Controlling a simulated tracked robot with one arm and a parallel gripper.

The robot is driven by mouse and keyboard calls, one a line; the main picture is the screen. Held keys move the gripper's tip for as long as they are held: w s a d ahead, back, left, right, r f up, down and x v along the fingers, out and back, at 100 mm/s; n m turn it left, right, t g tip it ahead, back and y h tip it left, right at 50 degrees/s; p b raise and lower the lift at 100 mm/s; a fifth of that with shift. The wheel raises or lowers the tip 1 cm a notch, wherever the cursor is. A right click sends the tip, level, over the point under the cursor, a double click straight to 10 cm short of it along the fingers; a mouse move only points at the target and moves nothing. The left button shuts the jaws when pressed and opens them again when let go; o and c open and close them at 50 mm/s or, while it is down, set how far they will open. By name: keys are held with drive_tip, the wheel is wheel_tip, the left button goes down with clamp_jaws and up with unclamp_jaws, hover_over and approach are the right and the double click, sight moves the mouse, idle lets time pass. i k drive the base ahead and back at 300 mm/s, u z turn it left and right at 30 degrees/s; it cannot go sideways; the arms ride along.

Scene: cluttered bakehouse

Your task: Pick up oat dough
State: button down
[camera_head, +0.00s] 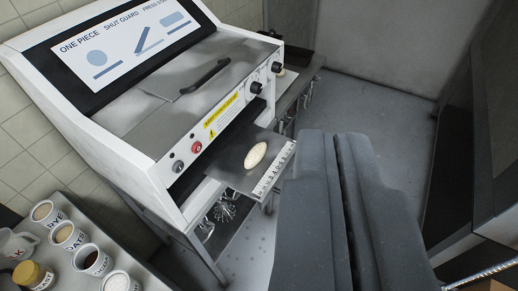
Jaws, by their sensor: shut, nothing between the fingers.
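A pale, oval piece of dough (255,155) lies on the dark outfeed plate (228,160) of a white and steel machine, near a ruler strip at the plate's outer edge. It carries no readable label, so I cannot tell if it is the oat dough. My gripper (337,136) is large in the right half of the view, to the right of the plate and apart from the dough. Its two dark fingers are shut with nothing between them.
The machine (165,105) has a hinged guard with a handle, knobs and buttons. Labelled cups (92,260) and a jar (33,276) stand on a counter at lower left. Whisks (222,210) hang below the machine. Grey floor (375,105) is clear behind; a dark cabinet stands at right.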

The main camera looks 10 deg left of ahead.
sight(256, 154)
drive_tip(key=z, duration=0.95)
drive_tip(key=i, duration=2.7)
drive_tip(key=u, duration=2.15)
